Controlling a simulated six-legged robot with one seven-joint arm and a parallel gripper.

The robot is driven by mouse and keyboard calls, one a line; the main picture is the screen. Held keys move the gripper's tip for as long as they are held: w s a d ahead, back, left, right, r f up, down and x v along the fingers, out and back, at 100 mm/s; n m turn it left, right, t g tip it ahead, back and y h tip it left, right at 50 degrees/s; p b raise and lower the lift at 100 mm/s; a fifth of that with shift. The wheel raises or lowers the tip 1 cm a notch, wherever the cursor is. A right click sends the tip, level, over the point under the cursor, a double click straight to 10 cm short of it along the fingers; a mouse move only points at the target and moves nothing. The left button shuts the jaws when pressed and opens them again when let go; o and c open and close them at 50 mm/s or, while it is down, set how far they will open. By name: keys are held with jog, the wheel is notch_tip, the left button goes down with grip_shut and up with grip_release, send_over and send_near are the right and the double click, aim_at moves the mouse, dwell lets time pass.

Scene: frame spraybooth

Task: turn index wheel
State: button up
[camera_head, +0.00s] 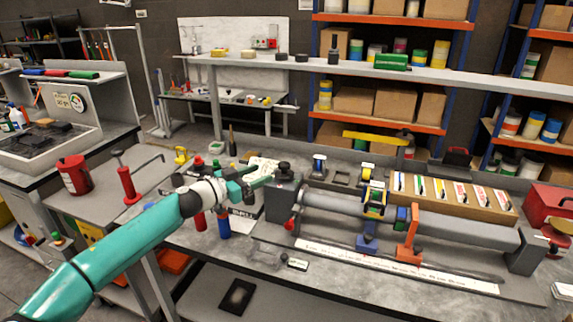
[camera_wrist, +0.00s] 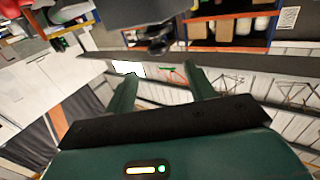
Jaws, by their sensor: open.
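A long grey tube (camera_head: 440,222) lies in a fixture on the workbench in the head view. At its left end stands a dark grey block (camera_head: 283,192) with a black knob (camera_head: 283,167) on top. This knob may be the index wheel, but I cannot tell for sure. My gripper (camera_head: 264,176) is just left of the block, with its teal fingers pointing towards it. In the wrist view my gripper (camera_wrist: 160,82) has its two fingers apart and nothing between them. A dark block (camera_wrist: 140,12) with a black knob (camera_wrist: 157,42) under it shows beyond the fingertips.
Blue, yellow and orange clamps (camera_head: 408,245) stand along the tube. A wooden tray of coloured cards (camera_head: 455,206) lies behind it. A white ruler strip (camera_head: 390,268) runs in front. Red and blue bottles (camera_head: 223,224) stand below my wrist. A red can (camera_head: 75,175) is at left.

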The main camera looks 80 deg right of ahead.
aim_at(285, 164)
jog(key=x, duration=0.9)
jog(key=shift+s+d, duration=0.25)
jog(key=shift+s, duration=0.1)
jog(key=c, duration=0.9)
jog(key=shift+c, duration=0.2)
jog(key=shift+n+t+h, duration=0.3)
jog(key=n+t+h, duration=0.1)
jog(key=n+t, duration=0.1)
jog(key=t, duration=0.1)
jog(key=n+t+h, duration=0.1)
jog(key=t, duration=0.1)
jog(key=shift+n+t+h, duration=0.3)
jog(key=shift+n+t, duration=0.1)
jog(key=shift+s+r+n+t, duration=0.1)
jog(key=shift+n+t, duration=1.4)
jog(key=shift+t, duration=0.75)
jog(key=shift+r+n+t, duration=0.1)
jog(key=shift+n+t, duration=1.4)
jog(key=shift+t, duration=0.75)
jog(key=n+t+y, duration=0.2)
jog(key=t, duration=0.1)
jog(key=n+t+y, duration=0.2)
jog(key=n+t, duration=0.1)
jog(key=t, duration=0.1)
jog(key=shift+f+n+t, duration=0.2)
jog(key=shift+n+t, duration=0.1)
jog(key=shift+n+t+y, duration=1.8)
jog(key=shift+y, duration=0.4)
jog(key=shift+f+y, duration=0.1)
jog(key=shift+y, duration=0.2)
